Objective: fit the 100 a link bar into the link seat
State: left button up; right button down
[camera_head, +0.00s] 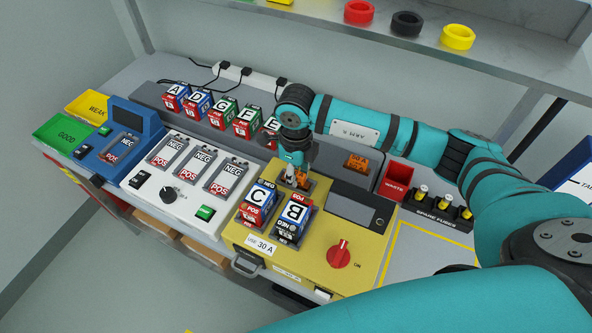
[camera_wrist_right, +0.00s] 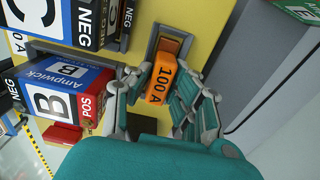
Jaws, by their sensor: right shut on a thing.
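The orange 100 A link bar (camera_wrist_right: 162,84) is between the fingers of my right gripper (camera_wrist_right: 160,98), which is shut on it. In the wrist view its far end is at the recessed link seat (camera_wrist_right: 152,42), on the yellow box (camera_wrist_right: 216,14). I cannot tell how deep it sits. In the head view the right gripper (camera_head: 297,173) points down at the back of the yellow box (camera_head: 335,265), the orange bar (camera_head: 302,180) showing at its fingertips. The arm and fingers partly hide the seat. My left gripper is in neither view.
Batteries C (camera_head: 259,198) and B (camera_head: 293,216) stand in the yellow box, close to the gripper. A red knob (camera_head: 339,253) is at its front. Another orange piece (camera_head: 357,162), a red waste bin (camera_head: 397,181) and spare fuses (camera_head: 437,206) are to the right.

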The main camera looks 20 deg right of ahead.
aim_at(296, 172)
jog(key=shift+f, duration=0.25)
jog(key=c, duration=1.2)
grip_release()
jog(key=shift+r, duration=0.1)
jog(key=shift+r, duration=0.2)
jog(key=shift+r+b, duration=1.8)
jog(key=shift+r, duration=4.1)
jog(key=shift+f, duration=0.1)
